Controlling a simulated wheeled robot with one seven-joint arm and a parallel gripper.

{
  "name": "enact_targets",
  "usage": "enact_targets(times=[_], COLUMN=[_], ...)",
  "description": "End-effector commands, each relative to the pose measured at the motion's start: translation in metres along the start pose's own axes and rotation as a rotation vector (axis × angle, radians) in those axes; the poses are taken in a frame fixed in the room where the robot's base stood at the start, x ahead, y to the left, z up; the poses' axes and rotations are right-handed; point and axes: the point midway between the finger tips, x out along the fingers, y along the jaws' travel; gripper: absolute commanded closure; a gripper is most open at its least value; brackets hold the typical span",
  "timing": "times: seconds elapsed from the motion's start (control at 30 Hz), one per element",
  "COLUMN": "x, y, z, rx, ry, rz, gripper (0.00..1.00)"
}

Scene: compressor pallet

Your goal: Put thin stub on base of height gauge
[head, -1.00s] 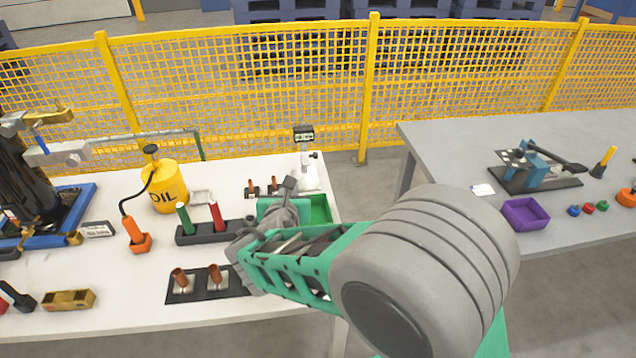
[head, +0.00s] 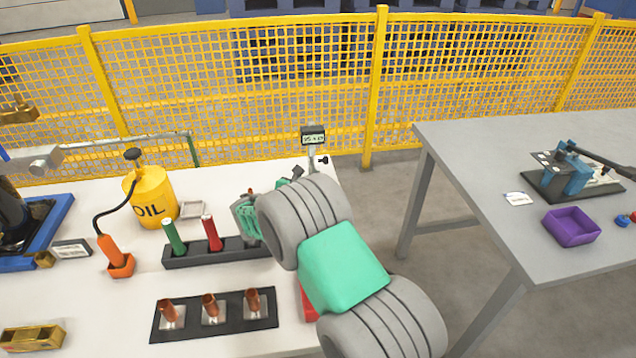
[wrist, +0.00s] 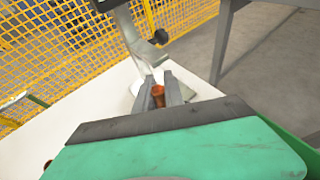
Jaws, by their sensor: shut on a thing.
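In the wrist view, my gripper (wrist: 161,94) is shut on a copper-brown stub (wrist: 158,95), held upright between the grey fingers. The height gauge (wrist: 136,40) rises just beyond it, with its pale base (wrist: 150,78) partly hidden behind the fingers. I cannot tell whether the stub touches the base. In the head view, the gauge's display (head: 312,134) shows at the table's back right corner. My gripper (head: 297,173) is just in front of it, mostly hidden by my arm, and the stub cannot be made out there.
A black holder (head: 190,325) with three copper stubs lies at the front. Behind it stand a dark rack (head: 190,256) with green and red handles and a yellow oil can (head: 152,195). A grey table (head: 470,150) with a purple tray (head: 572,227) stands across a gap.

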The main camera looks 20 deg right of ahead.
Motion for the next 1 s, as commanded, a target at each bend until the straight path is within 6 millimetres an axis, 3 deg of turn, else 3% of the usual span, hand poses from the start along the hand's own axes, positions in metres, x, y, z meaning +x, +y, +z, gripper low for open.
enact_targets(times=[0.1,0.43,0.8,0.83,0.9,1.0], x=[0.029,0.078,0.081,0.080,0.080,0.080], y=[-0.001,-0.003,-0.002,-0.002,-0.002,-0.002], z=[-0.003,-0.012,-0.016,-0.015,-0.015,-0.015], rx=[0.001,0.002,0.001,0.001,0.000,0.000], ry=[-0.002,-0.001,-0.001,-0.001,0.000,0.000], rz=[-0.002,-0.004,-0.003,-0.003,-0.003,-0.003], gripper=[1.00,1.00,1.00,0.84,0.79,0.78])
